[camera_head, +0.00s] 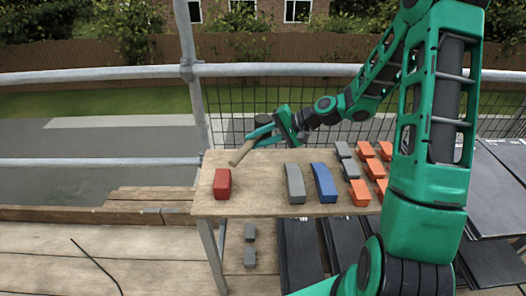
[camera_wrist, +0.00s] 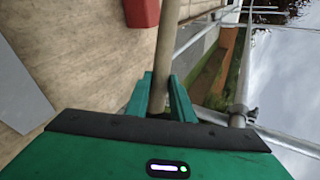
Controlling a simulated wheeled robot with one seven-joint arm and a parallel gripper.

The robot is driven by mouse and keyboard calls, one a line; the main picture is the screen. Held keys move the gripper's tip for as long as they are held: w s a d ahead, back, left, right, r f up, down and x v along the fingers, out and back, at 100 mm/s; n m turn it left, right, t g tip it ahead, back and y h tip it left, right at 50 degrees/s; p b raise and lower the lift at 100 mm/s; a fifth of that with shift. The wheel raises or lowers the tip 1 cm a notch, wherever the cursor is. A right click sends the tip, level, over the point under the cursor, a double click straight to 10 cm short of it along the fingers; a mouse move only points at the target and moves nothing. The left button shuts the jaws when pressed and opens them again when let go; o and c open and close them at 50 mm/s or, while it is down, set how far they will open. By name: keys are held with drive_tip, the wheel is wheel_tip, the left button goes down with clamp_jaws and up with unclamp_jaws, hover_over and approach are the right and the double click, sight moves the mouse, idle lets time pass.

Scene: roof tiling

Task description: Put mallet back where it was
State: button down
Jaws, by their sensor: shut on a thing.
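My gripper (camera_head: 263,131) is at the far left part of the wooden bench, shut on the pale wooden handle of the mallet (camera_head: 241,152). The handle slants down to the left, over the bench's far edge area. In the wrist view the handle (camera_wrist: 167,45) runs straight out between the two green fingers (camera_wrist: 161,98) and leaves the top of the picture. The mallet's head cannot be made out in either view. I cannot tell whether the handle touches the bench.
On the bench (camera_head: 259,179) stand a red block (camera_head: 222,184) nearest the handle, a long grey block (camera_head: 295,183) and a long blue block (camera_head: 324,183). Several small orange and grey blocks (camera_head: 360,193) are at the right. A mesh railing (camera_head: 330,121) rises behind the bench.

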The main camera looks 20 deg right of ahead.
drive_tip(key=s+n+g+y, duration=0.2)
drive_tip(key=s+n+g, duration=0.4)
drive_tip(key=shift+d+f, duration=0.1)
drive_tip(key=shift+f, duration=3.35)
drive_tip(key=shift+s+f, duration=0.1)
drive_tip(key=shift+f, duration=0.35)
drive_tip(key=c, duration=1.5)
unclamp_jaws()
drive_tip(key=shift+o, duration=0.2)
drive_tip(key=v, duration=1)
drive_tip(key=shift+d+r, duration=0.2)
drive_tip(key=shift+r, duration=0.1)
